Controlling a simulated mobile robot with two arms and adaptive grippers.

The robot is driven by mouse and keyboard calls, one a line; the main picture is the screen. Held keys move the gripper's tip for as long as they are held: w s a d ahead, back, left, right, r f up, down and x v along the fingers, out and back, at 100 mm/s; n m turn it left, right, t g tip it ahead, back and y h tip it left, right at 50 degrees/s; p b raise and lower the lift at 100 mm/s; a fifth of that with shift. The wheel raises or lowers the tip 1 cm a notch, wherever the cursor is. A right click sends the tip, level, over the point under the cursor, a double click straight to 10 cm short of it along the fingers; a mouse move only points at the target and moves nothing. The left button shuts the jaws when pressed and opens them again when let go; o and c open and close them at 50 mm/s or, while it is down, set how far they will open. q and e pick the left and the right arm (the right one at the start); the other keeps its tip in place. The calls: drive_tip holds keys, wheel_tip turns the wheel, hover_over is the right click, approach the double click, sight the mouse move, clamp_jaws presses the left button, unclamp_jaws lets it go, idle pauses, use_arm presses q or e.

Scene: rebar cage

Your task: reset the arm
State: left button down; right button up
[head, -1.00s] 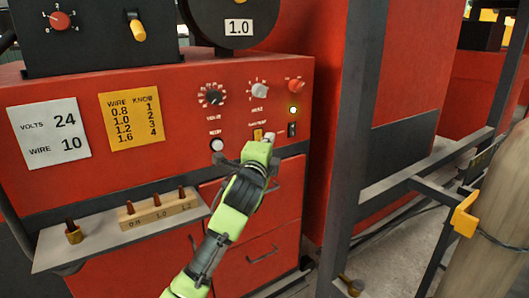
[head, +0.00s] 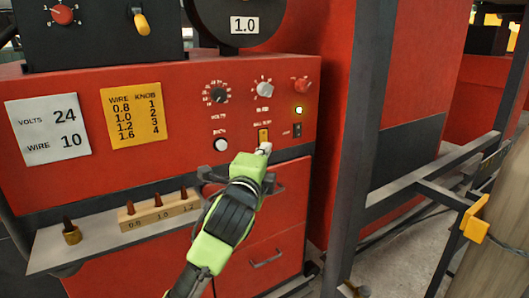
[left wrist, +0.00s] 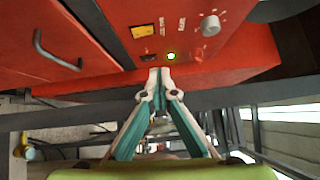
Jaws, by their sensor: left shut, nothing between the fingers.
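My left arm, green and black, reaches up from the bottom of the head view. Its gripper (head: 264,150) is in front of the red machine's (head: 180,100) control panel, just below the yellow switch plate (head: 263,135). In the left wrist view the gripper (left wrist: 158,75) has its fingers together with nothing between them. The green lamp (left wrist: 171,56) shows just beyond the fingertips there. Whether the fingertips touch the panel I cannot tell. My right gripper is not in view.
A shelf (head: 50,250) with a wooden block (head: 158,211) of several tips juts out at the left. Drawers with a handle (head: 267,258) lie below the panel. A grey metal post (head: 355,150) and rails stand to the right. A yellow bracket (head: 475,221) sticks out there.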

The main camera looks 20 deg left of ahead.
use_arm(q)
drive_tip(key=shift+f, duration=0.15)
drive_tip(key=s+f+n+g, duration=0.3)
drive_tip(key=s+f, duration=0.2)
drive_tip(key=f, duration=0.5)
drive_tip(key=s+d+f+n+g+h, duration=0.15)
drive_tip(key=s+f, duration=0.35)
drive_tip(key=f, duration=0.5)
drive_tip(key=s+f+n+g, duration=0.35)
drive_tip(key=s+f, duration=0.25)
drive_tip(key=f, duration=0.4)
drive_tip(key=s+f+n+g, duration=0.2)
drive_tip(key=s+f, duration=0.3)
drive_tip(key=s, duration=0.3)
drive_tip(key=s+d+f+n+g, duration=0.1)
drive_tip(key=s+f+n+g, duration=0.25)
drive_tip(key=s, duration=0.45)
drive_tip(key=s+f+n+g, duration=0.1)
drive_tip(key=s+f+n, duration=0.1)
drive_tip(key=s+f, duration=0.5)
drive_tip(key=s+f+g, duration=0.2)
drive_tip(key=s+f, duration=0.1)
drive_tip(key=f, duration=2.1)
drive_tip(key=s+a+f, duration=0.3)
drive_tip(key=s+f, duration=1.3)
drive_tip(key=s, duration=0.1)
drive_tip(key=shift+s+f+m+g+h, duration=0.2)
drive_tip(key=shift+f+m+g+h, duration=0.15)
drive_tip(key=shift+g, duration=0.1)
